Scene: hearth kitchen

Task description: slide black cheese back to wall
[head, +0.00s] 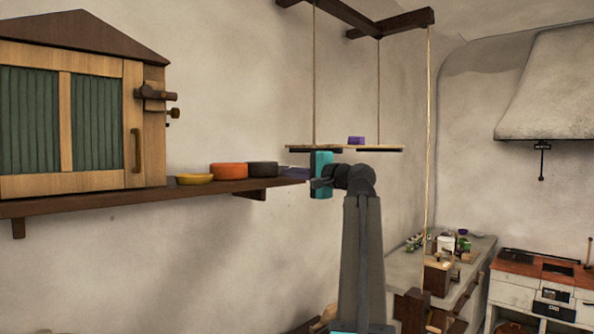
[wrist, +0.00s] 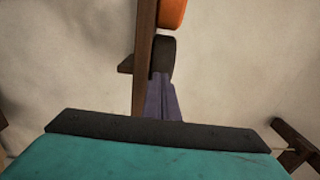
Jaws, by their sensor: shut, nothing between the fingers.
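The black cheese (head: 262,169) is a dark round at the right end of the row on the wall shelf (head: 100,199). It also shows in the wrist view (wrist: 163,54), just beyond my fingertips. My gripper (head: 284,171) is at the shelf's right end, to the right of the black cheese. Its purple-grey fingers are shut with nothing between them, and they point at the cheese in the wrist view (wrist: 161,80). I cannot tell whether the fingertips touch the cheese. The plaster wall (head: 230,110) rises behind the shelf.
An orange cheese (head: 228,170) sits close to the left of the black one, with a yellow cheese (head: 194,179) further left. A wooden cabinet (head: 85,120) stands on the shelf's left part. A hanging board (head: 345,149) with a purple block (head: 356,140) is above my gripper.

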